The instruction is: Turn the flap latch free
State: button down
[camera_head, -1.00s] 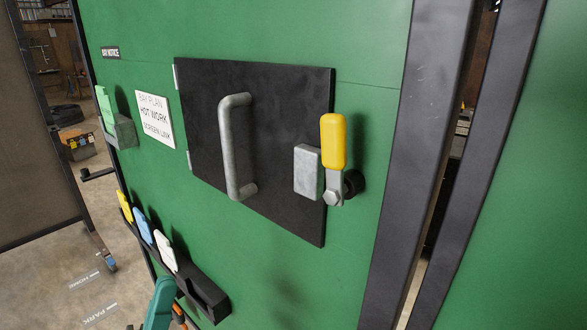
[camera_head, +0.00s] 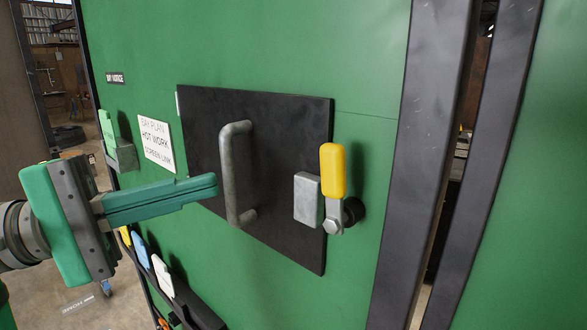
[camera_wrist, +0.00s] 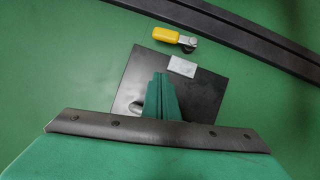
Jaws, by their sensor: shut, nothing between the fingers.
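The flap (camera_head: 280,130) is a black square plate on the green panel, with a grey bar handle (camera_head: 230,180) on it. The latch (camera_head: 333,172) has a yellow grip pointing up and a metal lower end on a pivot at the flap's right edge. A grey block (camera_head: 307,199) sits just left of the latch. My gripper (camera_head: 214,187) is shut and empty, left of the handle and apart from the latch. In the wrist view, the latch (camera_wrist: 168,35) lies beyond the fingertips (camera_wrist: 160,76), and the fingers hide part of the flap.
A white notice (camera_head: 155,144) is left of the flap. A black rack (camera_head: 205,316) with coloured tags runs below left. A dark upright post (camera_head: 425,150) stands right of the latch. The green panel between latch and post is clear.

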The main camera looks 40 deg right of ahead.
aim_at(334, 190)
jog(key=shift+m+y, duration=0.3)
jog(key=x, duration=0.7)
jog(key=r+x, duration=0.1)
jog(key=x, duration=0.2)
jog(key=shift+d, duration=0.25)
jog(key=s, duration=0.3)
jog(key=shift+s+r, duration=0.25)
jog(key=shift+s, duration=0.15)
jog(key=shift+a+t, duration=0.1)
jog(key=shift+t, duration=0.3)
jog(key=shift+s+r+m+y, duration=0.2)
jog(key=shift+s+m+y, duration=0.1)
jog(key=shift+s+m, duration=0.55)
